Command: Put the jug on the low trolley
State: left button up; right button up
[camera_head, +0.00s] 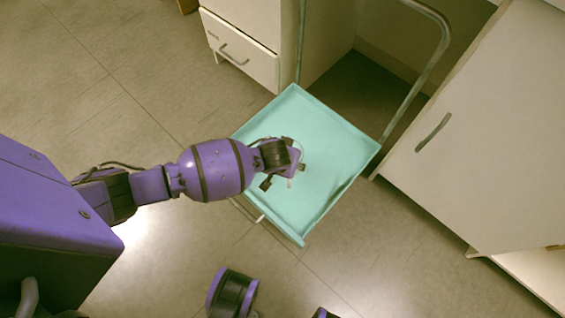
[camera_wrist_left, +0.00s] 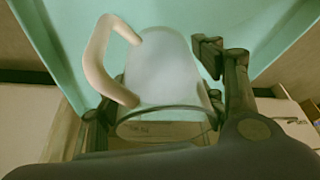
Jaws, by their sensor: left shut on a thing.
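The low trolley (camera_head: 335,150) is a teal tray with a raised rim and a tall metal push handle. My left gripper (camera_head: 284,172) is over the left-middle part of the tray, pointing down. In the left wrist view the jug (camera_wrist_left: 165,72) is pale grey-white with a pinkish loop handle on its left side. It sits between the fingers of my left gripper (camera_wrist_left: 165,105), which is shut on it. The trolley's teal surface (camera_wrist_left: 262,22) fills the background there. In the head view the gripper mostly hides the jug. I cannot tell whether the jug touches the tray. My right gripper is not in view.
A white drawer cabinet (camera_head: 240,50) stands behind the trolley on the left. A white cabinet with a green handle (camera_head: 480,140) stands close on its right. The tray's right part is bare. The tiled floor (camera_head: 70,75) is open at the left.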

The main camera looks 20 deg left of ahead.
pick_arm(q)
jog(key=a+f, duration=0.1)
jog(key=w+a+f+b, duration=0.1)
jog(key=shift+w+f, duration=0.1)
jog(key=shift+f, duration=0.25)
jog(key=f, duration=0.1)
jog(key=f+b, duration=0.2)
jog(key=shift+a+f, duration=0.25)
jog(key=shift+f, duration=0.05)
jog(key=shift+w+r, duration=0.1)
jog(key=shift+r, duration=0.05)
jog(key=o, duration=1.7)
jog(key=shift+f, duration=0.2)
jog(key=shift+c, duration=0.2)
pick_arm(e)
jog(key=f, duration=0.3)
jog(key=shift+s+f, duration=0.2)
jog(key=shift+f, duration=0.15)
pick_arm(q)
jog(key=p+v, duration=0.6)
jog(key=v, duration=0.6)
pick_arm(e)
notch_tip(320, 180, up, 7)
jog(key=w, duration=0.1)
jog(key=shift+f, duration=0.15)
pick_arm(q)
jog(key=shift+d+r, duration=0.1)
jog(key=shift+r, duration=0.05)
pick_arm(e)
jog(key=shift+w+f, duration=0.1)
